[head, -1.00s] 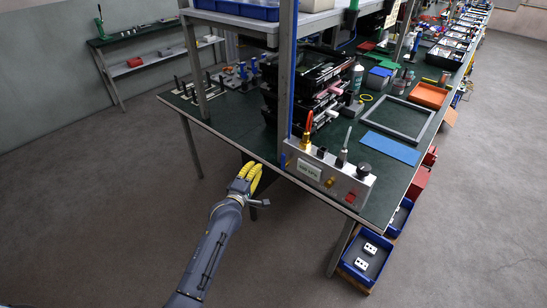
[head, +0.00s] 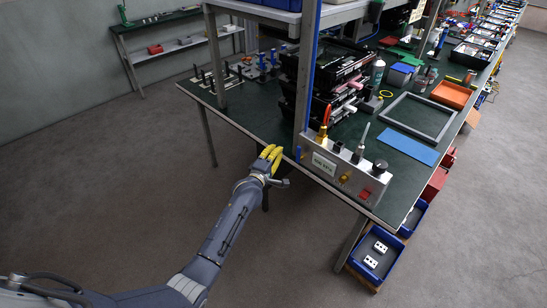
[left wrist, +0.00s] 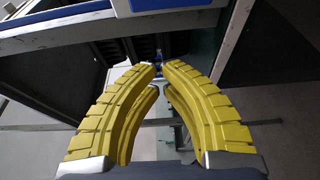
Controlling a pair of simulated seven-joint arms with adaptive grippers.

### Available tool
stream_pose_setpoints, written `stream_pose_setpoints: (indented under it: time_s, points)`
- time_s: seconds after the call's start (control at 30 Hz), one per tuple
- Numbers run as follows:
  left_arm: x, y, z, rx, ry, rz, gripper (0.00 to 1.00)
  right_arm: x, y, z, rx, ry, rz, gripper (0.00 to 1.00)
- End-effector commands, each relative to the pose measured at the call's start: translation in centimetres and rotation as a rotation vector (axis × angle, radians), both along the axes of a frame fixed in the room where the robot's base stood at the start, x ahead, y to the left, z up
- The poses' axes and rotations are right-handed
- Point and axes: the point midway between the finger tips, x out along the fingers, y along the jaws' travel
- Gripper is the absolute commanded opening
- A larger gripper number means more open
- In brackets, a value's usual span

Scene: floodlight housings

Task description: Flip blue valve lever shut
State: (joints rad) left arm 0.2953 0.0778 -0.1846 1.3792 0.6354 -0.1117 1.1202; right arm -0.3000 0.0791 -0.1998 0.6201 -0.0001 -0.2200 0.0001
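A silver control panel (head: 331,177) with a label is fixed along the near edge of the green workbench. A small blue part (head: 298,154), which looks like the blue valve lever, shows at its left end; its exact angle is too small to read. My left gripper (head: 275,153) has yellow curved fingers and is just left of this part, with a small gap in the picture. In the left wrist view the fingertips (left wrist: 159,66) nearly meet, with nothing clearly held. A small blue patch shows beyond them; I cannot tell if it is the lever. My right gripper is out of view.
The panel also carries an orange-handled part (head: 324,124), a black knob (head: 380,167) and a red switch (head: 366,192). A grey upright post (head: 304,75) with a blue strip rises behind its left end. Blue bins (head: 376,252) stand low at right. The floor at left is clear.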

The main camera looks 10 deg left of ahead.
Motion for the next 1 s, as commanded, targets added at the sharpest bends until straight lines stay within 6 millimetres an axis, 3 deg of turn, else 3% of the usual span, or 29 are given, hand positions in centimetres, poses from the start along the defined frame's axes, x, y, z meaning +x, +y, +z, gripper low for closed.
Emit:
stream_pose_setpoints:
  time_s: [0.1, 0.37, 0.7, 1.0]
  points:
    - [2.0, -0.4, 0.0, 0.001, 0.000, 0.000, 0.00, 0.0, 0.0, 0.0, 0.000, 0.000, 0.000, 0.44]
    - [4.9, -1.0, 0.1, 0.000, 0.000, 0.001, 0.00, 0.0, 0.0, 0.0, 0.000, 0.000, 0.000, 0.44]
    - [2.9, -3.9, -0.1, -0.001, 0.000, -0.001, 0.00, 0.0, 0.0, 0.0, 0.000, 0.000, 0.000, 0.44]
    - [2.5, -4.4, 0.0, 0.000, 0.000, 0.001, 0.00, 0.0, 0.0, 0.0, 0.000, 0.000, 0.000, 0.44]
